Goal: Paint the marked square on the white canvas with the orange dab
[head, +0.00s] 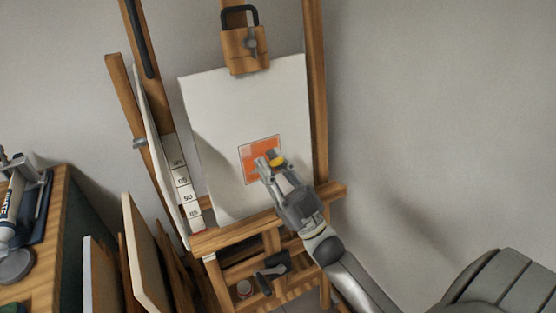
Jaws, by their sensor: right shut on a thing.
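The white canvas (220,110) stands on a wooden easel. My left gripper and the orange dab are not in view.
The easel's wooden clamp (245,48) holds the canvas top, and its ledge (240,235) runs below. A wooden table (50,235) at left bears a labelled tube (12,205) and a grey round thing (16,266). Panels (143,255) lean beside it. The right wall is clear.

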